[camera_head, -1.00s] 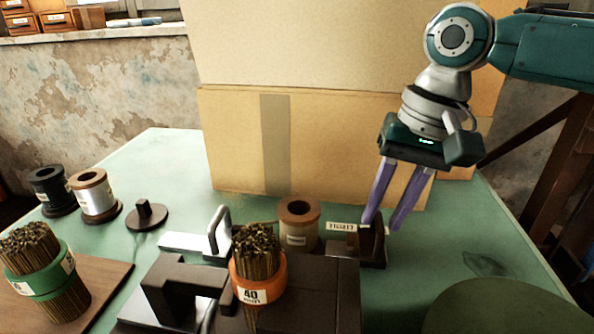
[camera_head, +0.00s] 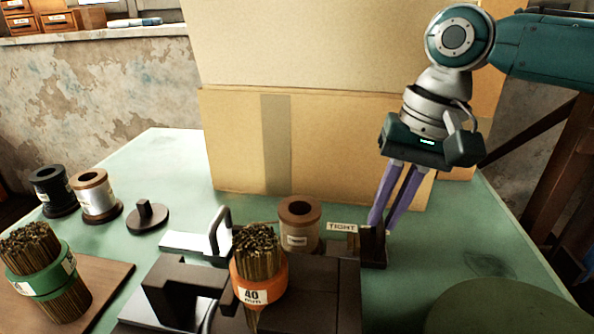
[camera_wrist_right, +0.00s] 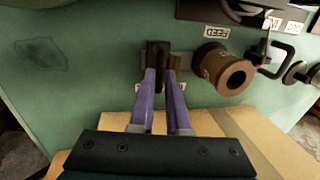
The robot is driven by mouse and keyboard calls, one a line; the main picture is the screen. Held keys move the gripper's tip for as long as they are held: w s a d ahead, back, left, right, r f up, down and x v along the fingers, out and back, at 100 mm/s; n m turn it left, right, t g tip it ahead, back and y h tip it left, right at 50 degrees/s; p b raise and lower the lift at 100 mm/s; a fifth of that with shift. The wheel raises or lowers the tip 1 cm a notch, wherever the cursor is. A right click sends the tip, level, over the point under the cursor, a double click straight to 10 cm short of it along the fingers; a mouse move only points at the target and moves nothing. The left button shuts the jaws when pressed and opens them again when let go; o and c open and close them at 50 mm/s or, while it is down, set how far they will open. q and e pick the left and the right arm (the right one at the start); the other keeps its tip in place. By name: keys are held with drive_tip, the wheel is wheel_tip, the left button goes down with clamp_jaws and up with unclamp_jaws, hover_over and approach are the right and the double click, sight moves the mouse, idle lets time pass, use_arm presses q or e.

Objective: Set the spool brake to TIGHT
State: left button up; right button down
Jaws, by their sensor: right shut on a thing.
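The spool brake (camera_head: 374,250) is a small dark block with an upright lever at the right end of the press base. A label reading TIGHT (camera_head: 342,227) is just left of it. My right gripper (camera_head: 382,226) reaches down from above, its purple fingers closed on the brake lever. In the right wrist view, the dark lever (camera_wrist_right: 157,58) stands between the two fingertips (camera_wrist_right: 159,72). The fingers hide part of the lever, so its exact setting is hard to tell. The brown spool (camera_head: 299,224) stands left of the label. My left gripper is out of view.
An orange-banded wire bundle (camera_head: 259,280) stands on the press in front of the spool. A green-banded bundle (camera_head: 40,268) and two spools (camera_head: 95,195) are at left. A large cardboard box (camera_head: 350,140) stands behind. The green table right of the brake is mostly clear.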

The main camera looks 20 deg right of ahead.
idle(0.5)
drive_tip(key=shift+w+a, duration=0.1)
drive_tip(key=shift+a, duration=0.05)
drive_tip(key=w+a+p, duration=0.1)
drive_tip(key=w+a, duration=0.1)
drive_tip(key=a, duration=0.1)
drive_tip(key=shift+a+p, duration=0.1)
drive_tip(key=shift+p, duration=0.25)
drive_tip(key=shift+w+a, duration=0.15)
drive_tip(key=shift+a, duration=0.1)
